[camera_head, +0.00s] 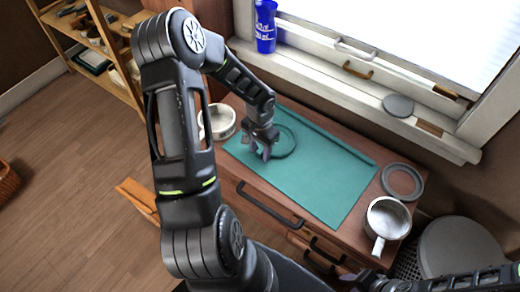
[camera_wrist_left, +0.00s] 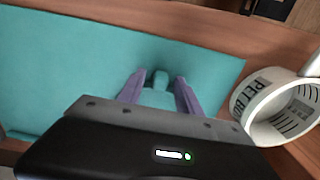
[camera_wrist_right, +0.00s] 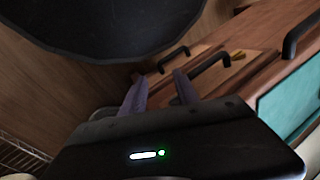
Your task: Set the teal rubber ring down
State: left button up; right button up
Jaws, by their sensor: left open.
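The teal rubber ring (camera_head: 295,142) appears to lie flat on the teal mat (camera_head: 325,175) on top of the wooden cabinet; its colour nearly blends with the mat. My left gripper (camera_head: 258,153) is low over the mat at the ring's left side. In the left wrist view its purple fingers (camera_wrist_left: 159,92) are apart, with a small teal piece (camera_wrist_left: 160,78) between them, probably part of the ring. Contact cannot be told. My right gripper (camera_wrist_right: 160,88) is open and empty, away from the ring, beside the cabinet's drawer fronts.
A white pet bowl (camera_head: 218,124) stands left of my left gripper. A blue cup (camera_head: 265,28) stands on the window sill. The mat's middle and right are clear.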

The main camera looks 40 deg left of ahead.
pick_arm(q)
jog(key=shift+r, duration=0.1)
jog(key=shift+r, duration=0.2)
notch_tip(320, 180, up, 12)
jog(key=p, duration=0.2)
jog(key=shift+f+p, duration=0.15)
jog(key=shift+p, duration=0.15)
dwell(0.3)
